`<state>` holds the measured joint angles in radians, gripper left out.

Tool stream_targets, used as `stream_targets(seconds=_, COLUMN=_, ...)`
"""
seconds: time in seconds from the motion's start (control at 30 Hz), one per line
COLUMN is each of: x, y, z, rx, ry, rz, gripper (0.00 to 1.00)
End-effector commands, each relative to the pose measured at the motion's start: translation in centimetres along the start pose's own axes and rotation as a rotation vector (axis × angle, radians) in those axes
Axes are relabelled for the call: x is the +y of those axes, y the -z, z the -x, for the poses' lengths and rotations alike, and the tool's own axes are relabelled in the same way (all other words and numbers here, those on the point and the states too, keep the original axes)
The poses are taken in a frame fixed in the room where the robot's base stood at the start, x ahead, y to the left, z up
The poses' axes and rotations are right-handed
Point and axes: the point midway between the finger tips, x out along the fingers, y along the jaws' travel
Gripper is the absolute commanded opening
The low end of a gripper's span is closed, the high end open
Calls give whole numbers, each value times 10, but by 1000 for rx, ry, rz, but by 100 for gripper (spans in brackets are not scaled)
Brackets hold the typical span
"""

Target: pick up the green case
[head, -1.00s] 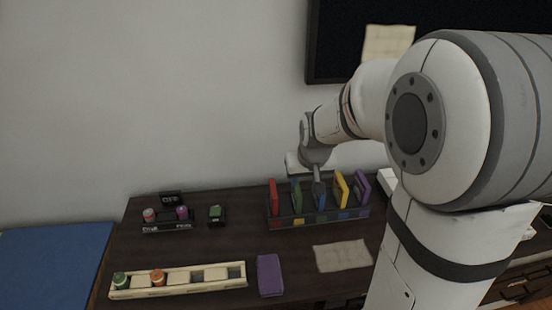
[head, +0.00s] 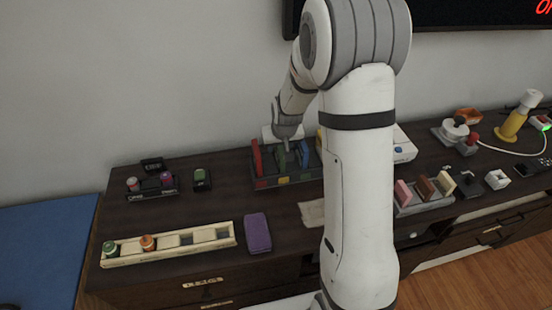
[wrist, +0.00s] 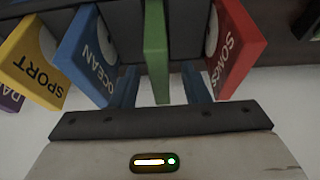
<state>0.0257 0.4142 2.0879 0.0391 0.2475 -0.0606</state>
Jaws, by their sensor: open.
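The green case (head: 281,162) stands upright in a dark rack (head: 285,181), between a red case (head: 255,157) and a blue case (head: 305,153). My gripper (head: 285,146) is above the rack at the green case. In the wrist view the green case (wrist: 157,52) shows as a narrow edge between the two fingers of my open gripper (wrist: 161,88), with a gap on each side. The fingers point along the case; whether they overlap its top edge I cannot tell. The red "SONGS" case (wrist: 235,48) is outside the right finger and the blue "OCEAN" case (wrist: 88,55) outside the left.
A yellow "SPORT" case (wrist: 32,65) stands beyond the blue one. A purple case (head: 257,233) lies flat on the dark desk beside a cream tray (head: 170,250). A rack with pink and brown cases (head: 425,203) stands to the right. My arm hides part of the desk.

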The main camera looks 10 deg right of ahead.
Motion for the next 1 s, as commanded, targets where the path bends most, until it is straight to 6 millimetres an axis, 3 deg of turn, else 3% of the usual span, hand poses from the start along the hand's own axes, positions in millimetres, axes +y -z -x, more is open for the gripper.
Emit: stream_targets(seconds=1.0, x=-1, y=-2, z=-6, rx=1, ry=1, rz=2, gripper=42)
